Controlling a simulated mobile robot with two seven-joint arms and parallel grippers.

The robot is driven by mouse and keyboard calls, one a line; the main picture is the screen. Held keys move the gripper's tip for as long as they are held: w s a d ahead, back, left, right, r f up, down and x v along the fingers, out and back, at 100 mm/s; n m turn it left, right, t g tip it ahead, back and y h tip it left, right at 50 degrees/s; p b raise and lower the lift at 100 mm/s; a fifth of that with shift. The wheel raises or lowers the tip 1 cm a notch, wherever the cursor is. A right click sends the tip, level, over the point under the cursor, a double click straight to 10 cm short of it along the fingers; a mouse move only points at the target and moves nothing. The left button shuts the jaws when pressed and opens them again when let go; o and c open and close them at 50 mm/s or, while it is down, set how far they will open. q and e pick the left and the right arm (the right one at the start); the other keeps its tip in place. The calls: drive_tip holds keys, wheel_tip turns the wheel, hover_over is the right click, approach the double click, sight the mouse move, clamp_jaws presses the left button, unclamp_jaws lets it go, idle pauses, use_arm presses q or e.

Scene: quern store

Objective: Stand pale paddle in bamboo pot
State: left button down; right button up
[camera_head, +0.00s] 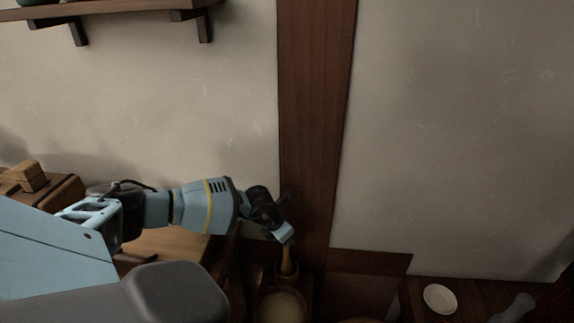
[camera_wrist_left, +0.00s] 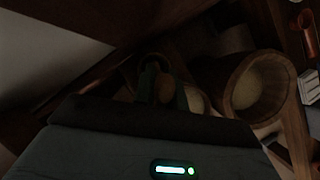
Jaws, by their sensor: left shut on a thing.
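My left gripper (camera_head: 284,234) is shut on the pale paddle (camera_head: 287,257), holding it near its upper end. The paddle points down, roughly upright, and its lower end goes out of sight behind the rim of the bamboo pot (camera_head: 286,276). I cannot tell whether it touches the pot's bottom. In the dark left wrist view, my left gripper (camera_wrist_left: 163,88) has its fingers over a round rim, which looks like the bamboo pot (camera_wrist_left: 152,60). The paddle is hard to make out there. My right gripper is not in view.
A round tub with pale contents (camera_head: 283,306) stands just in front of the pot; a similar tub (camera_wrist_left: 252,85) shows in the wrist view. A dark wooden post (camera_head: 315,120) rises close behind. A white dish (camera_head: 440,299) and a grey object (camera_head: 514,309) lie at right.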

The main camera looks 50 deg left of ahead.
use_arm(q)
drive_tip(key=shift+f+b, duration=0.6)
drive_tip(key=shift+f, duration=0.6)
drive_tip(key=c, duration=1.4)
unclamp_jaws()
drive_tip(key=shift+o, duration=0.2)
drive_tip(key=p+v, duration=0.1)
drive_tip(key=v, duration=0.6)
drive_tip(key=shift+s+r, duration=0.15)
drive_tip(key=shift+r, duration=0.25)
